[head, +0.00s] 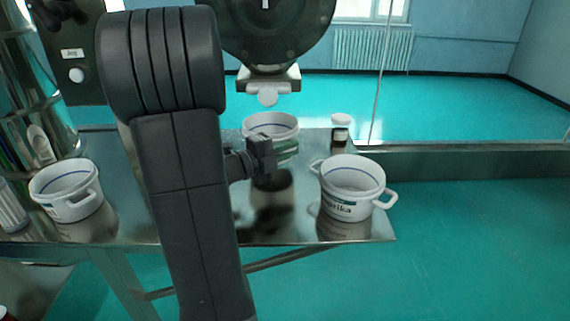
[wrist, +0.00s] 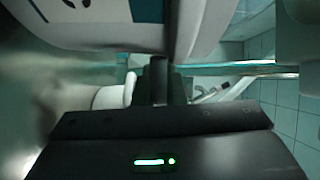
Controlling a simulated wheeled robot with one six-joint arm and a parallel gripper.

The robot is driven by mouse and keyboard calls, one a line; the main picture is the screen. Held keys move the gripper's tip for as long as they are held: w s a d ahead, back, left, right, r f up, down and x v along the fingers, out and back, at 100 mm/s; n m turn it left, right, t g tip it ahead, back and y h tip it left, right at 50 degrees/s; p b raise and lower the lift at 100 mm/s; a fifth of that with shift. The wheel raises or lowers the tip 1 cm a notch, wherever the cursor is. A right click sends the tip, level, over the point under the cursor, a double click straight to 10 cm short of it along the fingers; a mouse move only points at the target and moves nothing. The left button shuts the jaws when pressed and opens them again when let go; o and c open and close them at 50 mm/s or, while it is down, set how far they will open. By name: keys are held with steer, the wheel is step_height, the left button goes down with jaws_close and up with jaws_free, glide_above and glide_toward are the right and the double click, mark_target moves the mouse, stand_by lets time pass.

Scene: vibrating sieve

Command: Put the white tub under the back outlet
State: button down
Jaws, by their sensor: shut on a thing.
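A white tub (head: 268,124) with a blue line inside and a green label is in the middle of the head view, at the far part of the metal table. My gripper (head: 264,153) is at its near side, shut on it. In the wrist view the tub (wrist: 100,25) fills the top, with the fingers (wrist: 159,82) at its edge. It seems a little above the table, over its dark reflection. A pale outlet (head: 268,94) under the dark round sieve (head: 268,35) hangs above the tub; the frames do not show which outlet it is.
A second white tub (head: 349,178) with two handles stands at the table's right. A third white tub (head: 65,188) stands at the left. A small dark bottle with white cap (head: 340,130) stands behind the right tub. The metal table's (head: 383,228) right front corner is bare.

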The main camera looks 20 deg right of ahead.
steer(key=shift+f, duration=2.2)
steer(key=c, duration=1.5)
jaws_free()
steer(key=b+v, duration=0.1)
steer(key=v, duration=1.1)
steer(key=shift+b, duration=0.4)
